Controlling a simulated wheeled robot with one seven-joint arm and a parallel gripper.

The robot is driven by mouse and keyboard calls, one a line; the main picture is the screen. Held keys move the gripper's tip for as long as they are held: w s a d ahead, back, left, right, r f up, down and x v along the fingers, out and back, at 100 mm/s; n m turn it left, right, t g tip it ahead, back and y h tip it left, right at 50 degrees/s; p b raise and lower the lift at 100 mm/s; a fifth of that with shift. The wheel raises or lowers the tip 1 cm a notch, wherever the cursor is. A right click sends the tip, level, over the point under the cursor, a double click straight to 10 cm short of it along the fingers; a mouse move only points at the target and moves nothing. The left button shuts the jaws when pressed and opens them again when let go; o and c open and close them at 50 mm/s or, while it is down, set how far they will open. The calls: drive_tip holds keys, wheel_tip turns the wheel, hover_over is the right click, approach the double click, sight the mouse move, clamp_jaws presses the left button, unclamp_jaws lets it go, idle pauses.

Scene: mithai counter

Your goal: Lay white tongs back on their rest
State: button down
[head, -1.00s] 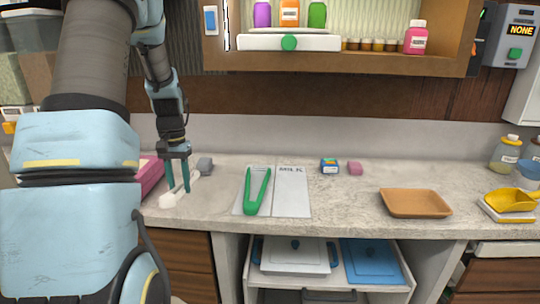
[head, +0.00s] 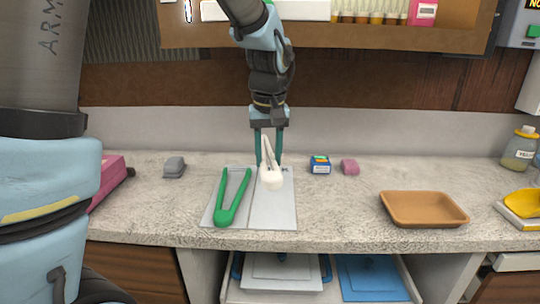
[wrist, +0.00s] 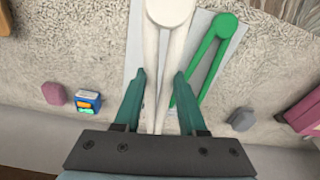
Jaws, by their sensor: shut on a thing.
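The white tongs (head: 271,179) are held between the fingers of my gripper (head: 268,163), with their round hinge end towards the front. They hang over the right panel of the flat grey rest (head: 277,214), seemingly a little above it. In the wrist view the white tongs (wrist: 165,55) run between the two teal fingers of my gripper (wrist: 160,78) and look larger than the green tongs (wrist: 205,62). The green tongs (head: 228,214) lie on the left panel of the rest. The tongs and gripper cover the panel's label.
A grey block (head: 174,167) and a pink box (head: 105,178) are at the left. A small blue box (head: 320,164) and a pink block (head: 350,167) stand right of the rest. An orange tray (head: 424,209) lies farther right. A shelf (head: 340,37) overhangs the back.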

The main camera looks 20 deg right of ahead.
wheel_tip(320, 180, down, 8)
drive_tip(key=b, duration=0.6)
drive_tip(key=shift+f+b, duration=0.2)
drive_tip(key=shift+b, duration=0.2)
drive_tip(key=shift+f+b, duration=0.75)
drive_tip(key=shift+f, duration=0.75)
unclamp_jaws()
wheel_tip(320, 180, up, 11)
drive_tip(key=s, duration=0.1)
drive_tip(key=shift+s+a+b, duration=0.15)
drive_tip(key=shift+b, duration=0.2)
drive_tip(key=shift+f, duration=0.1)
